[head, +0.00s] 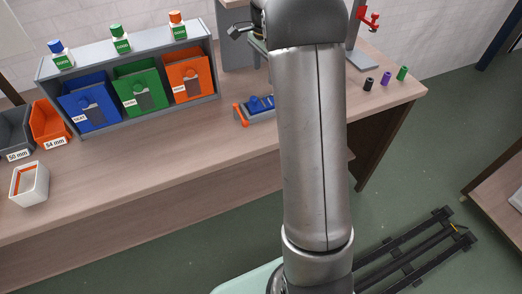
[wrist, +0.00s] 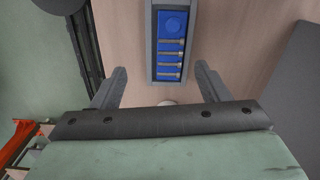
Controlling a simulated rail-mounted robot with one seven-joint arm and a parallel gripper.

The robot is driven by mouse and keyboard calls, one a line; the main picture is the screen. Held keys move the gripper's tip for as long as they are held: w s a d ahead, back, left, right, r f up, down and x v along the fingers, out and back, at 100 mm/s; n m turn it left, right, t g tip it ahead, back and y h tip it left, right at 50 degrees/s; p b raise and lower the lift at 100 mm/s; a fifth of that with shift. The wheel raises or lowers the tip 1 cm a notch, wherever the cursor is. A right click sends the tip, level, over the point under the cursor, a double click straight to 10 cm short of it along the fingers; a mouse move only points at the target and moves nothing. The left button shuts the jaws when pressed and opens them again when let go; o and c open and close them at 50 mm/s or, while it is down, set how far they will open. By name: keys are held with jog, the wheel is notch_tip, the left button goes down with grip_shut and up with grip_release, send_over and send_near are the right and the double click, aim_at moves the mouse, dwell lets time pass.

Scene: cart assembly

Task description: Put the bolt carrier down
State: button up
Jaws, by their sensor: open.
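The bolt carrier is a narrow grey tray with a blue insert; its grey rim (wrist: 154,45) shows at the top middle of the wrist view. Several silver bolts lie across the insert below a blue round-marked block. In the head view the likely same carrier (head: 262,117) is on the wooden bench, partly hidden by my arm. My gripper (wrist: 162,68) is open, its two dark fingers spread apart with nothing seen between them except the carrier's lower end and bench. The fingers do not touch the carrier's sides. In the head view my arm hides the gripper.
A grey rack (head: 140,119) with blue, green and orange bins stands at the back left. Grey and orange bins and a white box (head: 30,184) are further left. A red fixture (head: 368,20) and small black, purple and green cylinders are right. Bench front-centre is clear.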

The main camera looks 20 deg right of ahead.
jog(key=s+a+r+n, duration=0.2)
jog(key=s+a+n, duration=0.7)
jog(key=s, duration=0.6)
jog(key=s+a+f+n, duration=0.2)
jog(key=s+a+n, duration=0.1)
jog(key=s, duration=0.5)
jog(key=s+a+f+n, duration=0.3)
jog(key=s+a+n, duration=0.1)
jog(key=s, duration=0.5)
jog(key=shift+s+f+n, duration=0.2)
jog(key=shift+f+n, duration=0.15)
jog(key=shift+n, duration=0.15)
